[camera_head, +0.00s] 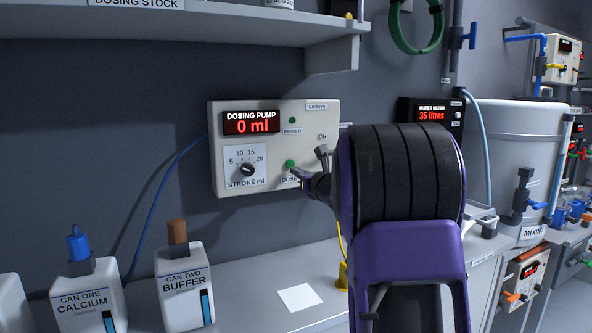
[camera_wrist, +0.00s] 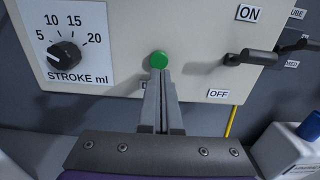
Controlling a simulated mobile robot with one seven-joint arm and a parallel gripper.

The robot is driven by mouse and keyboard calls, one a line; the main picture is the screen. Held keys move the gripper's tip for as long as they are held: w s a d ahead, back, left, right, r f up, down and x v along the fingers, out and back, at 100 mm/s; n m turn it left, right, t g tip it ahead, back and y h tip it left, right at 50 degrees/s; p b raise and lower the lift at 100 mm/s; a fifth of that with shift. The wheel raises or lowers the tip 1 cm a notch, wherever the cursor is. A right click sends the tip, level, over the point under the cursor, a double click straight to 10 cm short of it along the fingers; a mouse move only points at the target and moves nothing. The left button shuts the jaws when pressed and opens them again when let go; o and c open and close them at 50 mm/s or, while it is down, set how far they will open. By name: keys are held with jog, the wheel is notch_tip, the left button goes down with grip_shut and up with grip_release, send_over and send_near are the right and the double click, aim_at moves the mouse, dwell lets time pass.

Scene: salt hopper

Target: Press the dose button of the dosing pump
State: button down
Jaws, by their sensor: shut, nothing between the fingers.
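The dosing pump (camera_head: 230,180) is a pale box on the wall, its red display reading 0 ml. Its green dose button (camera_head: 290,164) is at the lower middle of the panel, above a partly hidden label. In the wrist view the button (camera_wrist: 158,60) sits right at the tips of my gripper (camera_wrist: 160,74). My gripper is shut and empty, pointing at the panel; I cannot tell whether the tips touch the button. In the head view my purple and black arm covers the panel's right side and most of my gripper (camera_head: 297,175).
The stroke dial (camera_wrist: 65,54) is left of the button. A black lever switch (camera_wrist: 250,57) between ON and OFF labels stands close on the right. Calcium (camera_head: 88,296) and buffer (camera_head: 184,283) cans stand on the bench at left. A shelf (camera_head: 200,25) overhangs above.

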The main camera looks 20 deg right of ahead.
jog(key=shift+w, duration=0.45)
